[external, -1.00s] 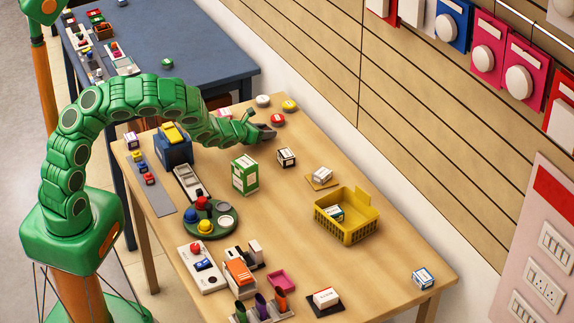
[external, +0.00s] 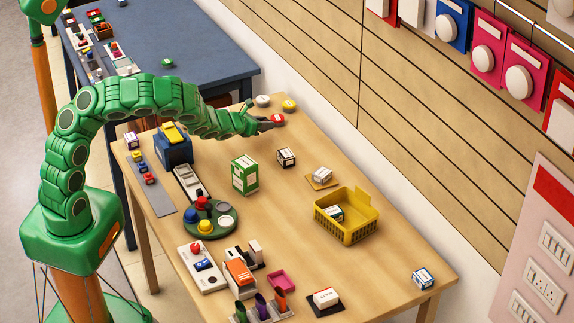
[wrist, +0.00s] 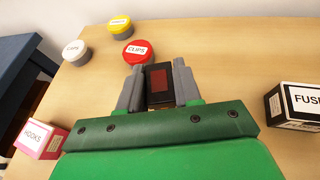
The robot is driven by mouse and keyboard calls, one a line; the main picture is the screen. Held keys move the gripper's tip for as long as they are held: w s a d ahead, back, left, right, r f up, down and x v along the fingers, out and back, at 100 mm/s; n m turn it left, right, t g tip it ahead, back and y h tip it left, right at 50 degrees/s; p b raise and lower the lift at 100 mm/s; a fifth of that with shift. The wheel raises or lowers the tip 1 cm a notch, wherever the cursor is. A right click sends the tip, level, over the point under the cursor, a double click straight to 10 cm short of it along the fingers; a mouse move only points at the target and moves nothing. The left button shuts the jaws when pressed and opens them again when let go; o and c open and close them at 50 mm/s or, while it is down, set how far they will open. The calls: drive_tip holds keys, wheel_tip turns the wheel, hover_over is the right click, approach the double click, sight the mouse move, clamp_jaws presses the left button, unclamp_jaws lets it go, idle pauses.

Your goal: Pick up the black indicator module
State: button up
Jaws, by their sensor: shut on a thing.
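The black indicator module (wrist: 159,84), a small black block with a dark red window, sits between the two grey fingers of my gripper (wrist: 158,88) in the wrist view. The fingers are shut on its two sides. In the external view my gripper (external: 268,123) is at the far part of the wooden table, in front of the red tin. There the module is too small and covered to make out clearly.
A red CLIPS tin (wrist: 138,51) is just beyond the fingertips. A white tin (wrist: 75,51) and yellow tin (wrist: 121,26) stand farther left. A FUSE box (wrist: 296,105) is at right, a pink HOOKS box (wrist: 40,138) at left. Bare tabletop lies between.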

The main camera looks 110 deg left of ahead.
drive_tip(key=r+v, duration=0.1)
drive_tip(key=v, duration=0.7)
drive_tip(key=a+r+v, duration=0.1)
drive_tip(key=r+v, duration=0.1)
drive_tip(key=v, duration=0.6)
drive_tip(key=shift+a+r, duration=0.2)
drive_tip(key=shift+r, duration=0.1)
